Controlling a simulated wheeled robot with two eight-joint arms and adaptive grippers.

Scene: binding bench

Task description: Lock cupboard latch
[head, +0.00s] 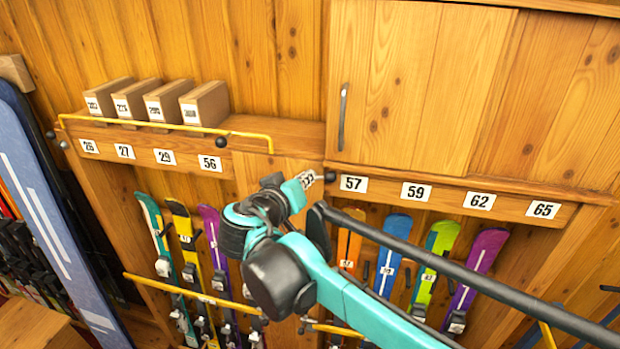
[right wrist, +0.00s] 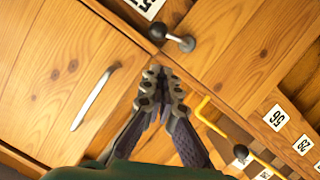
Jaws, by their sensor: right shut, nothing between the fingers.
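The wooden cupboard door (head: 410,80) is at the upper right of the head view and looks closed. It has a grey bar handle (head: 343,117), which also shows in the right wrist view (right wrist: 93,98). The latch, a small grey lever with a black knob, (right wrist: 180,42) sits by the door's lower corner in the right wrist view. In the head view its dark knob (head: 330,177) shows beside my right gripper. My right gripper (head: 308,178) is shut and empty, its fingertips (right wrist: 161,80) close to the latch; I cannot tell whether they touch. My left gripper is not in view.
A yellow rail (head: 165,125) runs along the shelf with several small boxes (head: 205,103) at left. Numbered plates (head: 353,184) line the ledge. Colourful skis (head: 397,245) stand in the rack below. A large blue ski (head: 45,210) leans at far left.

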